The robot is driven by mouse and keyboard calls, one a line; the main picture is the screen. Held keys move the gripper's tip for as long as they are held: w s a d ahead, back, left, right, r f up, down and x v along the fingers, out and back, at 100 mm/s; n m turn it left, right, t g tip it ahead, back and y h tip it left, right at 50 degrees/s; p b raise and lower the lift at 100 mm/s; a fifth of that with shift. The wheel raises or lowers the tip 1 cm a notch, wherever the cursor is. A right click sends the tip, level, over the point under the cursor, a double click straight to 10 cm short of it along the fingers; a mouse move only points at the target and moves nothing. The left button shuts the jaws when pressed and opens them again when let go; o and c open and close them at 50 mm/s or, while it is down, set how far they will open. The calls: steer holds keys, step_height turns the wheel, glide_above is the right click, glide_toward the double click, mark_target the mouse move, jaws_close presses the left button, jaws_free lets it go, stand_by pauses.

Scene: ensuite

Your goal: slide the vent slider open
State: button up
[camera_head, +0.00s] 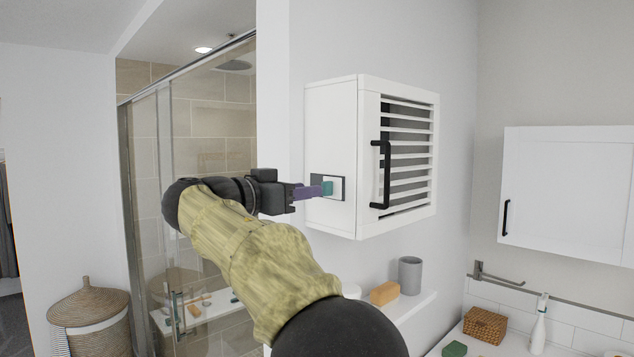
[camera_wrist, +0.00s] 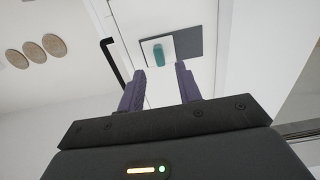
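The vent slider is a small teal knob (camera_head: 328,188) on a white plate, set in a dark grey recess (camera_head: 316,180) on the side of a white slatted vent cabinet (camera_head: 333,125). In the wrist view the teal knob (camera_wrist: 158,53) stands ahead of my fingertips, roughly between their lines, with bare dark recess (camera_wrist: 189,42) to its right. My gripper (camera_head: 314,191) has purple fingers pointing at the knob, their tips very close to it. In the wrist view my gripper (camera_wrist: 160,70) is open, with a clear gap between the fingers. I cannot tell whether a finger touches the knob.
A black handle (camera_head: 381,174) is on the cabinet's slatted front. Below, a shelf (camera_head: 414,305) holds a grey cup (camera_head: 410,274) and a tan block (camera_head: 384,293). A glass shower (camera_head: 190,150) is at left, a white wall cabinet (camera_head: 570,190) at right.

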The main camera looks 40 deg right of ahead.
mark_target(328, 188)
steer(key=d+p, duration=0.1)
steer(key=d, duration=0.3)
steer(key=shift+w+d, duration=0.15)
steer(key=shift+d, duration=0.05)
jaws_close()
